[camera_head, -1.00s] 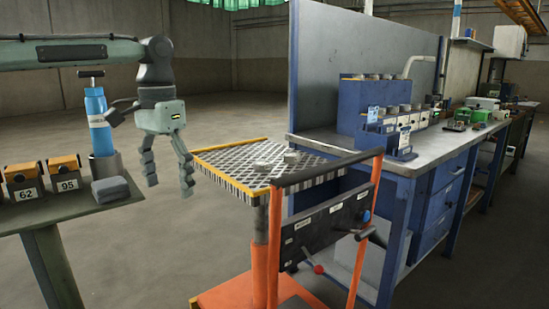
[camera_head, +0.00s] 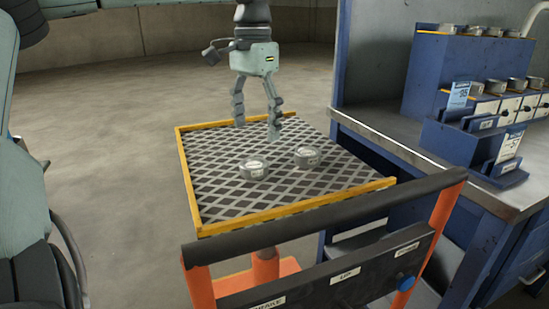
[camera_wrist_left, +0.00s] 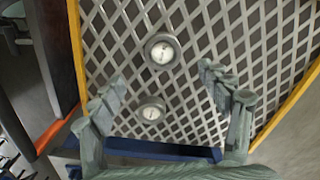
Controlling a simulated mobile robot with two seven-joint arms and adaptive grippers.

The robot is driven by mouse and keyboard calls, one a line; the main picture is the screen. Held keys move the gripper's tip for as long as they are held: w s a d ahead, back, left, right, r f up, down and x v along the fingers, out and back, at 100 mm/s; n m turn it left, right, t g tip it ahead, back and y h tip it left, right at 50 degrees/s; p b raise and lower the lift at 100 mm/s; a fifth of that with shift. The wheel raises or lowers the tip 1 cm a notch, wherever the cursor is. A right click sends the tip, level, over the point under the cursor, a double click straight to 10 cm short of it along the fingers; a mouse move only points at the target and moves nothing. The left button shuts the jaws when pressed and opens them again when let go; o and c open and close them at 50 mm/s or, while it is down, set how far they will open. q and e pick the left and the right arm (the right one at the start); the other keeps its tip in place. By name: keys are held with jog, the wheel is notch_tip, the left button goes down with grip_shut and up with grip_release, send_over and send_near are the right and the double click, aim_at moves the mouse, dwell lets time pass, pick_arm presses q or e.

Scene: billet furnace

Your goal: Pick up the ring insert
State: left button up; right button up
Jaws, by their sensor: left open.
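Two small round grey metal pieces with pale labelled tops lie on the lattice top of the cart (camera_head: 190,195). In the head view one is the left ring (camera_head: 253,169) and the other is the right ring (camera_head: 307,156). I cannot tell which is the ring insert. My left gripper (camera_head: 257,130) points down over the far part of the cart top, behind the rings, open and empty. In the left wrist view both rings, an upper ring (camera_wrist_left: 162,51) and a lower ring (camera_wrist_left: 151,110), show between the spread fingers (camera_wrist_left: 161,75). My right gripper is not in view.
A raised yellow edge borders the cart top, and a black push handle (camera_head: 330,217) with orange posts stands at its near side. A blue workbench (camera_head: 400,150) with racks of similar round pieces stands close on the right. Open floor lies left.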

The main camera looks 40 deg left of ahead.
aim_at(254, 162)
pick_arm(q)
jog(key=shift+s+a+f, duration=0.1)
jog(key=shift+s+f, duration=0.05)
jog(key=shift+f, duration=0.65)
jog(key=shift+s+f, duration=0.1)
jog(key=shift+f, duration=0.65)
jog(key=f, duration=0.4)
jog(key=shift+w+a+f, duration=0.1)
jog(key=shift+a+f, duration=0.1)
jog(key=shift+f, duration=0.05)
jog(key=shift+r, duration=0.1)
jog(key=c, duration=1.8)
jog(key=shift+o, duration=0.2)
